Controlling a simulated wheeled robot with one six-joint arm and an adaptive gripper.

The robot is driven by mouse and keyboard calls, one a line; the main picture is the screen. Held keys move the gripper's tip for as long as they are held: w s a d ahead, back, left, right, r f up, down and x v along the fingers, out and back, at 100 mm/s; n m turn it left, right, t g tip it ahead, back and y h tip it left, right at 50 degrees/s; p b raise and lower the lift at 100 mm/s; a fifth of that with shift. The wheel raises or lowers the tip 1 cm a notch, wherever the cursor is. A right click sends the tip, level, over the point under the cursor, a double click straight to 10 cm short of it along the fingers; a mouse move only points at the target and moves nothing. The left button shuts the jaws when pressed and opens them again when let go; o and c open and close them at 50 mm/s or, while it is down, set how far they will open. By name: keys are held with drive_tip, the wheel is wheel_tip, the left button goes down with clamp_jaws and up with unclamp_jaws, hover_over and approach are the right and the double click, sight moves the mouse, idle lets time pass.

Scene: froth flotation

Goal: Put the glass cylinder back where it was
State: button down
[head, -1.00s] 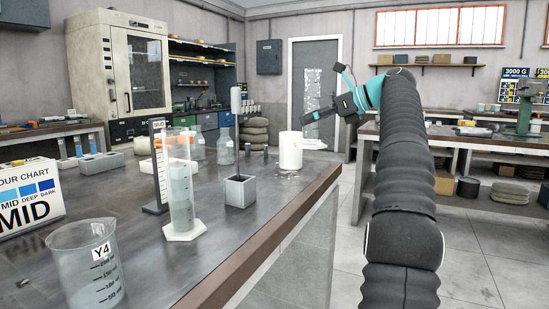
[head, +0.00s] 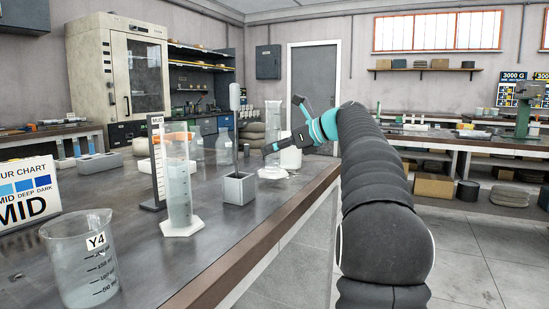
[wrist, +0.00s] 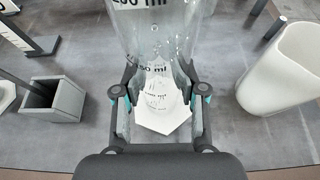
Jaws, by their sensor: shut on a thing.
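The glass cylinder (head: 273,128) is clear, with black volume marks and a white six-sided base. It stands upright at the far part of the bench, left of the white pot (head: 291,157). My gripper (head: 270,149) is shut on it from the right. In the wrist view the cylinder (wrist: 154,45) is between the two fingers (wrist: 160,100), its white base below them. I cannot tell whether the base touches the bench top or hangs just above it. Another cylinder (head: 178,190), partly filled with grey liquid, stands nearer on the bench.
The beaker marked Y4 (head: 82,262) is at the near left. The bench's wooden edge (head: 262,237) runs along the right.

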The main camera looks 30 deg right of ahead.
drive_tip(key=shift+f, duration=0.75)
drive_tip(key=shift+f, duration=0.1)
drive_tip(key=c, duration=0.7)
unclamp_jaws()
drive_tip(key=shift+f, duration=0.1)
drive_tip(key=shift+o, duration=0.2)
drive_tip(key=shift+r, duration=0.25)
drive_tip(key=p+v, duration=0.1)
drive_tip(key=v, duration=1.1)
drive_tip(key=shift+f, duration=0.1)
